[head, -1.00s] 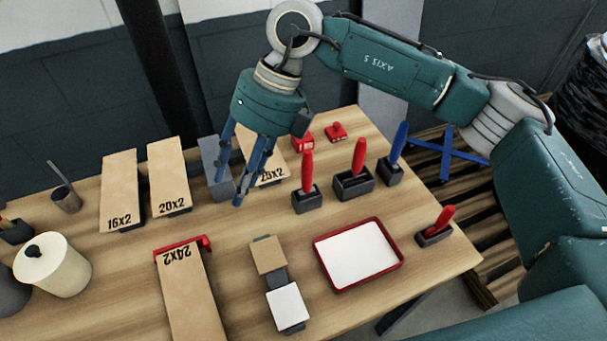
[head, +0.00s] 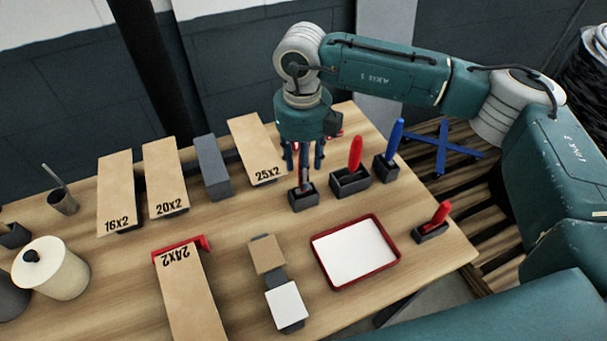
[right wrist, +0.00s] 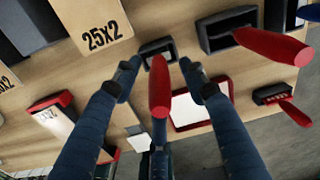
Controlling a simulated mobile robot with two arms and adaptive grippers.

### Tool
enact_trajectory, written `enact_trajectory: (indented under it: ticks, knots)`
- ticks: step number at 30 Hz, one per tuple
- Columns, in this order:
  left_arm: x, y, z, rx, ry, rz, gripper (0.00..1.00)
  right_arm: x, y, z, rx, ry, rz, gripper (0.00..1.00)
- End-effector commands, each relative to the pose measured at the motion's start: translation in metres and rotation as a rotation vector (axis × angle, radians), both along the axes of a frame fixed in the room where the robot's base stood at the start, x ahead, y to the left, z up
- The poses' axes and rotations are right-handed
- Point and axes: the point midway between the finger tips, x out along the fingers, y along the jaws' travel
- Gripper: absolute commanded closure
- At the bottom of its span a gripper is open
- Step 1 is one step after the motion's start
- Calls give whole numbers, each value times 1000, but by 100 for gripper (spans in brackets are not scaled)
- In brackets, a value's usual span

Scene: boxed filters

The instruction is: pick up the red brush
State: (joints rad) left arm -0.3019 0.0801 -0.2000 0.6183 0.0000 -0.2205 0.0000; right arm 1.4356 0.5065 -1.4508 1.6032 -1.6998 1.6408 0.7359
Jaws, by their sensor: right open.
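A red-handled brush (head: 304,158) stands upright in a small dark holder (head: 304,199), partly hidden behind my right gripper's fingers. My right gripper (head: 305,167) is open above the holder, fingers pointing down around the handle. In the right wrist view the red handle (right wrist: 160,88) lies between the spread fingers, with clearance on both sides. Two more red handles show: one (head: 356,153) in a wider dark holder (head: 350,183) just to the right, and a tilted one (head: 441,213) in a holder near the table's right edge. My left gripper is not in view.
A blue handle (head: 398,138) stands in a holder at the back right. A red-rimmed tray (head: 394,243) lies in front. Labelled boxes, including 25X2 (head: 254,143), stand to the left. Bare table (head: 235,215) lies front-left of the gripper.

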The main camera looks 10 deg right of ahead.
Motion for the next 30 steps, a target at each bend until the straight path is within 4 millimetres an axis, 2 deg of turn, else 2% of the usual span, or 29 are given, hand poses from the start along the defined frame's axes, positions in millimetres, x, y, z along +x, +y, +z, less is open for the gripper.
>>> enact_trajectory:
  ticks: [1, 6, 12, 14, 19, 30]
  knots:
    - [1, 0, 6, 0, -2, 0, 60, -1, 0, -5, 1, 3, -1, 57]
    - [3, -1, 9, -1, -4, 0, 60, 0, 0, -19, 1, 0, -1, 57]
    - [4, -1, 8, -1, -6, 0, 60, 0, 0, -20, 1, -1, 0, 57]
    - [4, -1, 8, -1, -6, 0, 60, 0, 0, -20, 1, -1, 0, 67]
    - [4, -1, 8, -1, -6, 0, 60, 0, 0, -20, 1, -1, 0, 100]
    - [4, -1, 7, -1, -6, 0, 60, 1, 0, -18, 2, -2, 0, 100]
